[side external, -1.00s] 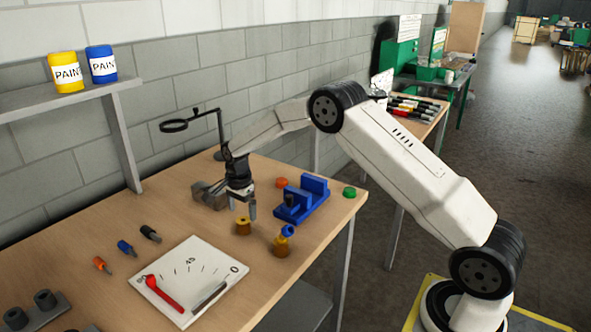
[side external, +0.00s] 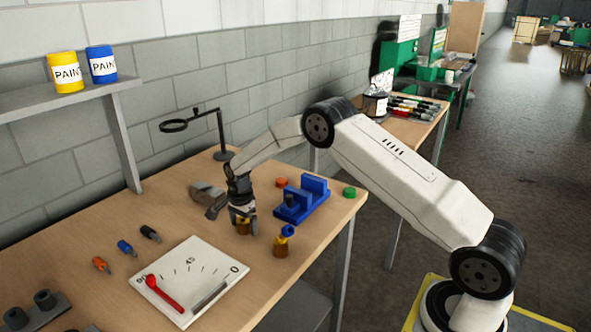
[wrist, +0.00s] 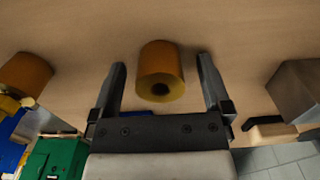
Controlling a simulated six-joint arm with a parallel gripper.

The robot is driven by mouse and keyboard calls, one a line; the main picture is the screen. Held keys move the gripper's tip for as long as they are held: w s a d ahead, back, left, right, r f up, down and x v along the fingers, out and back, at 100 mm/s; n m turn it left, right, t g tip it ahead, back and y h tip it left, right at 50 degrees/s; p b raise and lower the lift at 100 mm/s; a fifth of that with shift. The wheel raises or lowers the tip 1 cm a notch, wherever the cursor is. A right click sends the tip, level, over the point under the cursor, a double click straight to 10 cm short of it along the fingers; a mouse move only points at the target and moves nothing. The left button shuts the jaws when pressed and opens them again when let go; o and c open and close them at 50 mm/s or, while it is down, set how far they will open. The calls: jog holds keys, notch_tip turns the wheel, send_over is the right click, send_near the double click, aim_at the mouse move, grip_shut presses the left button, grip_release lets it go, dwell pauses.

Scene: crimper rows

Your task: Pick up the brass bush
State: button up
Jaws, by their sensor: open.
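The brass bush (wrist: 160,72) is a short golden-brown cylinder with a dark hole in its end. In the wrist view it stands on the table between the two fingers of my gripper (wrist: 163,80), with a gap on each side. My gripper is open and not touching it there. In the side view my gripper (side external: 243,218) is low over the table, and the bush (side external: 243,229) shows between and behind the fingers, partly hidden by them.
A brass-coloured piece with a blue top (side external: 281,246) stands close to the right. A blue fixture (side external: 313,203) is behind it. A grey block (side external: 205,190) lies left of my gripper. A white dial board (side external: 190,280) with a red pointer lies in front.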

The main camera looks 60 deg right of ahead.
grip_shut()
dwell(0.4)
jog(key=shift+r, duration=0.1)
jog(key=shift+r, duration=0.35)
notch_tip(320, 180, up, 3)
jog(key=shift+f, duration=0.2)
jog(key=s+a+r, duration=0.1)
jog(key=s+r, duration=0.8)
jog(key=s, duration=0.5)
jog(key=shift+a+r, duration=0.3)
jog(key=shift+a, duration=0.05)
